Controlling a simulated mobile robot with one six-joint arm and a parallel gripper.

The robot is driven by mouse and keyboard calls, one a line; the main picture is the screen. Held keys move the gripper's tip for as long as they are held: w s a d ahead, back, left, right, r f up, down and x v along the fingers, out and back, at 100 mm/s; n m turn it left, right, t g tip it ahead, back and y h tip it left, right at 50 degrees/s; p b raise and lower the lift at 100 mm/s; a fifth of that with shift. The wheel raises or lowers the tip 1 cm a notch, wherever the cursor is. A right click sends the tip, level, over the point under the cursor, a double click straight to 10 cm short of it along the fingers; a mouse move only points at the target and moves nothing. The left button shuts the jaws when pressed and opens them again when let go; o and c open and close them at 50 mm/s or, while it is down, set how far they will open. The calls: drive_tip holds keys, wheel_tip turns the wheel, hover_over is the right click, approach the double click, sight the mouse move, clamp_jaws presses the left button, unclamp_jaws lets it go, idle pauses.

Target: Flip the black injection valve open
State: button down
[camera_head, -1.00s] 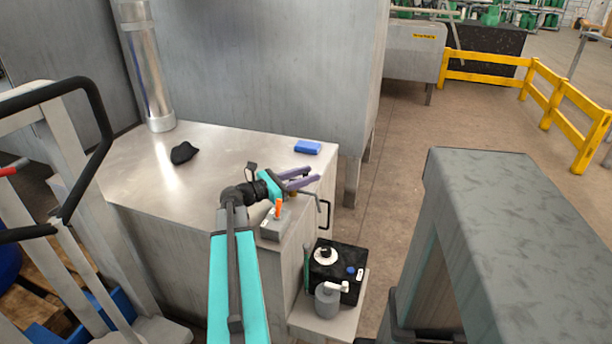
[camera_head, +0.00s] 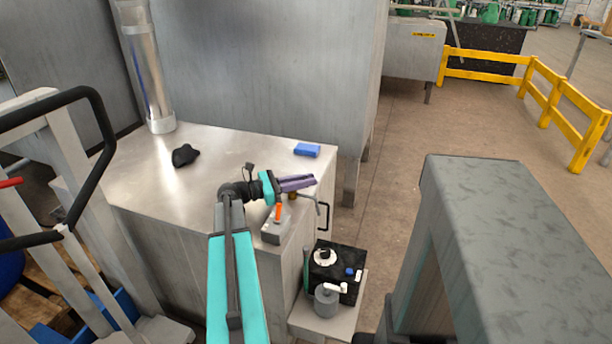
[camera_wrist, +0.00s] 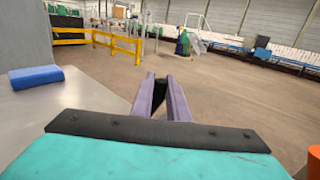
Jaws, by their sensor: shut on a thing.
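My gripper (camera_head: 312,181) is above the right edge of the metal table, its purple fingers close together. In the wrist view, my gripper (camera_wrist: 163,84) is shut on a black piece (camera_wrist: 160,103), which looks like the black injection valve's handle. Only a dark part of it shows between the fingers. In the head view, the fingers hide the held part. A bent grey rod and a small brass fitting (camera_head: 293,195) show just below the fingers. I cannot tell how far the valve is turned.
The metal table (camera_head: 130,185) holds a blue block (camera_head: 307,150), a black crumpled item (camera_head: 185,155) and a grey box with an orange lever (camera_head: 278,212). A black container (camera_head: 345,262) stands on a low shelf. A grey machine (camera_head: 500,220) is at right. Floor beyond the table is clear.

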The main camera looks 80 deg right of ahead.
drive_tip(key=shift+w+a+r+m+g+y+p, duration=0.15)
drive_tip(key=shift+m+g+y+p, duration=0.15)
drive_tip(key=shift+m+y+p, duration=0.45)
drive_tip(key=shift+s+a+f+m+g+y+p, duration=0.15)
drive_tip(key=shift+m+g+y+p, duration=0.25)
drive_tip(key=shift+y+p, duration=0.5)
drive_tip(key=shift+a+m+y+p, duration=0.25)
drive_tip(key=shift+m+y+p, duration=0.1)
drive_tip(key=shift+y, duration=0.2)
drive_tip(key=c, duration=1.7)
unclamp_jaws()
drive_tip(key=shift+w, duration=0.2)
drive_tip(key=w, duration=0.4)
drive_tip(key=w+a, duration=0.1)
drive_tip(key=w, duration=0.3)
drive_tip(key=w+a, duration=0.1)
drive_tip(key=w, duration=0.3)
drive_tip(key=shift+a, duration=0.1)
drive_tip(key=shift+w+a, duration=0.2)
drive_tip(key=shift+w, duration=0.5)
